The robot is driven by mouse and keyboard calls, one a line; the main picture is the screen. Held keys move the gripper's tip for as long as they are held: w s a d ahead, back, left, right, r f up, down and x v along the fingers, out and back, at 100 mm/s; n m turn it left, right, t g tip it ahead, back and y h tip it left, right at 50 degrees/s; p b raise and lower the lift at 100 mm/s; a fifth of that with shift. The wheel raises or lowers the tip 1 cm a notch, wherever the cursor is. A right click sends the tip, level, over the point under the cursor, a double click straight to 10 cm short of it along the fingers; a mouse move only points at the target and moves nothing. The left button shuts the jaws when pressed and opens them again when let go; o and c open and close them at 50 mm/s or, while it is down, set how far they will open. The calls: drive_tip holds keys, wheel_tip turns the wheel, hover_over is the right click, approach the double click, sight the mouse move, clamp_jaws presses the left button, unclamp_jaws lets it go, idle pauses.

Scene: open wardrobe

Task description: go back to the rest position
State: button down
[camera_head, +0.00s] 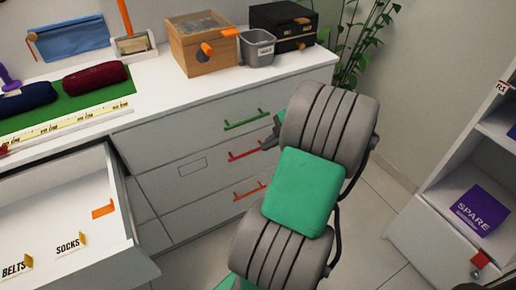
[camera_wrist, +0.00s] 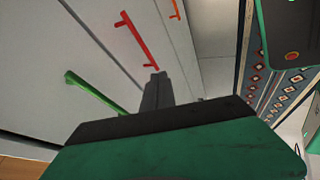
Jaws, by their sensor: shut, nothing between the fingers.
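My gripper (camera_head: 271,140) shows in the head view at the end of my grey and green arm, in front of the white drawer unit. Its dark fingers (camera_wrist: 157,88) are together and empty in the wrist view. They point toward the drawer fronts, near the red handle (camera_wrist: 138,42). In the head view the red handle (camera_head: 244,155) is just left of the fingertips. Whether they touch it, I cannot tell. Part of the gripper is hidden behind my arm.
A green handle (camera_head: 246,120) and an orange handle (camera_head: 249,190) are on the neighbouring drawers. An open drawer (camera_head: 60,200) juts out at left. A wooden box (camera_head: 203,42), grey bin (camera_head: 258,47) and black box (camera_head: 284,25) stand on top. A shelf unit (camera_head: 440,235) is at right.

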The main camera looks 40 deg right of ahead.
drive_tip(key=shift+v, duration=1.1)
drive_tip(key=shift+r, duration=0.1)
drive_tip(key=w+a+r+m+g+p, duration=0.1)
drive_tip(key=w+a+r+m+p, duration=0.15)
drive_tip(key=a+r+p, duration=0.45)
drive_tip(key=w+a+r+m+g+p, duration=0.2)
drive_tip(key=w+a+r+p, duration=0.15)
drive_tip(key=a+r, duration=0.4)
drive_tip(key=s+a+r+m+h+p, duration=0.1)
drive_tip(key=s+a+r+m+p, duration=0.1)
drive_tip(key=a, duration=0.4)
drive_tip(key=s+a+r+m+h+p, duration=0.1)
drive_tip(key=s+a+r+m+p, duration=0.2)
drive_tip(key=a, duration=0.3)
drive_tip(key=s+a+r+m+p, duration=0.2)
drive_tip(key=a+r+m+p, duration=0.2)
drive_tip(key=a, duration=0.3)
drive_tip(key=shift+s+r+g+h+p, duration=0.2)
drive_tip(key=shift+s+g+h+p, duration=0.1)
drive_tip(key=shift+s+h+p, duration=0.1)
drive_tip(key=c, duration=2.1)
unclamp_jaws()
